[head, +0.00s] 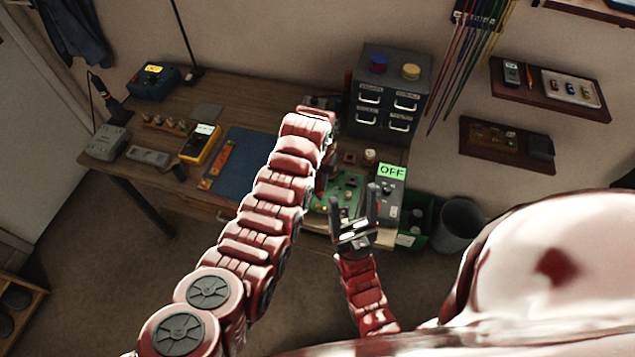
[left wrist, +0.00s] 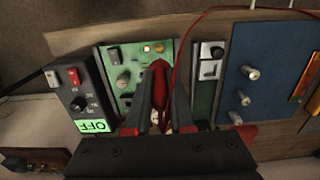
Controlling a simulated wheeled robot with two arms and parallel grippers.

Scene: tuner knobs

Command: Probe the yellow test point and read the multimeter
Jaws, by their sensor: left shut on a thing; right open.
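My left gripper (left wrist: 163,98) is shut on a red probe (left wrist: 160,76) with a thin red wire. In the left wrist view it is in front of the green circuit board (left wrist: 125,103), which has knobs and small lit lamps. In the head view my left arm hides this gripper and most of the contact area. The board also shows in the head view (head: 347,187). I cannot make out the yellow test point. The yellow multimeter (head: 200,143) lies left of the blue mat; its reading is too small to tell. My right gripper (head: 355,218) is open and empty by the board's front edge.
A dark unit (head: 388,200) with an OFF display stands right of the board. The blue mat (head: 245,160) is left of my left arm. A drawer cabinet (head: 390,100) stands behind. A green bin (head: 422,225) and grey waste basket (head: 460,222) are right of the bench.

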